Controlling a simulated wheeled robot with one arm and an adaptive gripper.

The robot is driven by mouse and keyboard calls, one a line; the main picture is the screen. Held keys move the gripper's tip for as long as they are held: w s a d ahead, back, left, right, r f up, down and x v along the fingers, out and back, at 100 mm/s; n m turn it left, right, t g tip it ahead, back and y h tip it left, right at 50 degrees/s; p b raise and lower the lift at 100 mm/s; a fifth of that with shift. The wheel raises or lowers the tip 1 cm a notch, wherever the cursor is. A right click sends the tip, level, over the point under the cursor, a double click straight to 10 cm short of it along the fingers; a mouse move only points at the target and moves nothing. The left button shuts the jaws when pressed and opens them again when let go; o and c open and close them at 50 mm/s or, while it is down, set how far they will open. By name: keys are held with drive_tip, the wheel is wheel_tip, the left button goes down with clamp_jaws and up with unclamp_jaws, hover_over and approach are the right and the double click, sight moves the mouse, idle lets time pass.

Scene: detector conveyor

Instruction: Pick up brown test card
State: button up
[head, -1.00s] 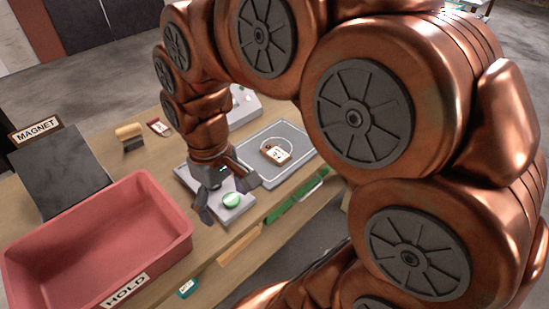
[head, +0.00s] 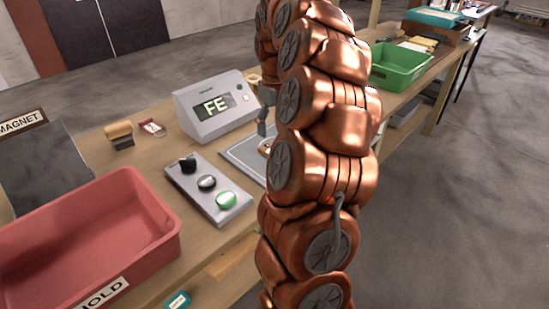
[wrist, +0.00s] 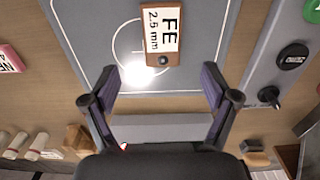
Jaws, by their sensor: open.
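The brown test card (wrist: 162,28) has a white label reading "FE 2.5 mm" and a dark dot at its near end. It lies on the grey plate (wrist: 95,30) within a pale ring outline. In the head view, only a small part of the card (head: 265,147) shows beside my arm, which hides the rest. My gripper (wrist: 160,82) is open and empty. In the wrist view its fingers are spread on either side below the card, apart from it. In the head view, part of the gripper (head: 264,128) shows just above the plate.
A detector box (head: 217,104) displaying "FE" stands behind the plate. A button panel (head: 208,188) with a green button lies to its left. The red HOLD bin (head: 95,230) and dark MAGNET slab (head: 42,168) are further left; a green bin (head: 400,65) is beyond my arm.

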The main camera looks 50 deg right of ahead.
drive_tip(key=shift+d+f, duration=0.15)
drive_tip(key=shift+f, duration=0.1)
drive_tip(key=shift+s+a+f+p, duration=0.1)
drive_tip(key=shift+a+f+p, duration=0.2)
drive_tip(key=shift+f, duration=1.55)
drive_tip(key=shift+s+a+f+p, duration=0.1)
drive_tip(key=shift+f+p, duration=0.3)
drive_tip(key=shift+f, duration=1.4)
drive_tip(key=shift+c, duration=0.3)
drive_tip(key=c, duration=1.3)
drive_tip(key=shift+c, duration=0.2)
drive_tip(key=shift+d+r, duration=0.1)
